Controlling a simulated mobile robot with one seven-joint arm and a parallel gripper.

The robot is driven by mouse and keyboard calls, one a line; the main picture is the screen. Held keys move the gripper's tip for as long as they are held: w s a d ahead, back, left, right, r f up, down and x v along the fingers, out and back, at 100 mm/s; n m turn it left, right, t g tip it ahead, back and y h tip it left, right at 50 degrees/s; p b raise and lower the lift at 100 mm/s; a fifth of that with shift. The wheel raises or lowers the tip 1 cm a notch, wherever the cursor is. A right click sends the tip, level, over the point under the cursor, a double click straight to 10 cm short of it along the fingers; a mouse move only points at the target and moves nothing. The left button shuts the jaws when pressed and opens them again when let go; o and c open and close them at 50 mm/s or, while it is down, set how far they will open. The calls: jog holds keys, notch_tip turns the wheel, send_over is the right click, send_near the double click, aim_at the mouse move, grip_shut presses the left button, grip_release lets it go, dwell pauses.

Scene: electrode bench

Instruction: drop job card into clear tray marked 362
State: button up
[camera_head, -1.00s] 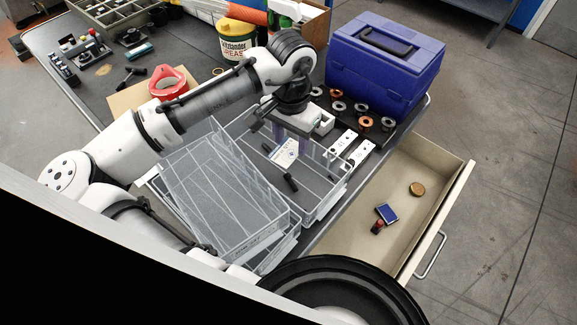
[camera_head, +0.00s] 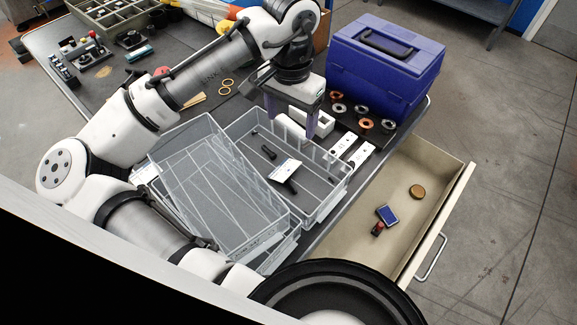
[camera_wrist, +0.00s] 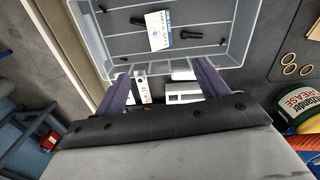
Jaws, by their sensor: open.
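The job card (camera_head: 286,170), small, white and partly blue, lies in the right-hand clear tray (camera_head: 322,213) in the head view. It also shows in the wrist view (camera_wrist: 158,30). Dark stick-like pieces (camera_head: 268,152) lie near it, one at its lower edge; whether the card rests on that one I cannot tell. My gripper (camera_head: 290,125) is open and empty, above the tray's far edge and apart from the card. In the wrist view its purple fingers (camera_wrist: 160,72) are spread, with the tray beyond. I cannot read 362 on either tray.
A second clear tray (camera_head: 205,190) sits tilted at the left, on another tray. A blue case (camera_head: 385,70), metal rings (camera_head: 365,124) and white blocks (camera_head: 345,146) stand to the right. An open drawer (camera_head: 408,225) juts out at the bench's right side.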

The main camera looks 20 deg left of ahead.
notch_tip(320, 180, up, 7)
jog(key=shift+f, duration=0.15)
dwell(0.5)
